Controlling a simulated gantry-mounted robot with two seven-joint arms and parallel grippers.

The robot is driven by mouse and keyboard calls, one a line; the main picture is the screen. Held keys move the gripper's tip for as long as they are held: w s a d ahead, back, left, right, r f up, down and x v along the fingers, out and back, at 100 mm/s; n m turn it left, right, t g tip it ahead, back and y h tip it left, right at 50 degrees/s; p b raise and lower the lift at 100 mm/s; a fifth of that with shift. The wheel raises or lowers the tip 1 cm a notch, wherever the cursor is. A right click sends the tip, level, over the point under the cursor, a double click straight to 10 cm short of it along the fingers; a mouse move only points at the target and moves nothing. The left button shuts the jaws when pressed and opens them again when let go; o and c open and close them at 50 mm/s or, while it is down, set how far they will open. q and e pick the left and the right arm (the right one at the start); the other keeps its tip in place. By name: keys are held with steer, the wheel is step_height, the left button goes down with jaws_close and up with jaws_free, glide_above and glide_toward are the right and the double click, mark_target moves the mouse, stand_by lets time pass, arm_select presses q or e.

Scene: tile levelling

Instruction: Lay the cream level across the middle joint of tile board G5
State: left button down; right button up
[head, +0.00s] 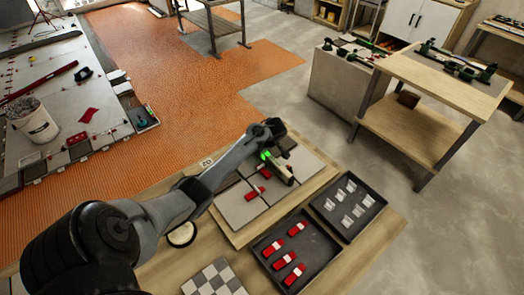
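Tile board G5 (237,207) lies on the wooden table in the head view, with its label (207,162) at its upper left corner. Grey tiles on it are split by joints, with red wedges (251,194) standing in them. The cream level (280,170) is a short pale bar with a dark end, over the board's upper middle, directly at my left gripper (275,148). Whether it touches the tiles is unclear. My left arm covers the board's left part, and the fingers are too small and dark to read. My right gripper is not in view.
A dark tray of red wedges (321,266) and a dark tray of clear clips (373,203) stand right of the board. A checkered tile piece (231,279) lies at the table's front. A round pale disc (182,235) lies beside my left arm.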

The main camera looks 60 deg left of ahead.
arm_select(q)
steer(key=shift+f, duration=0.15)
steer(key=c, duration=0.8)
jaws_free()
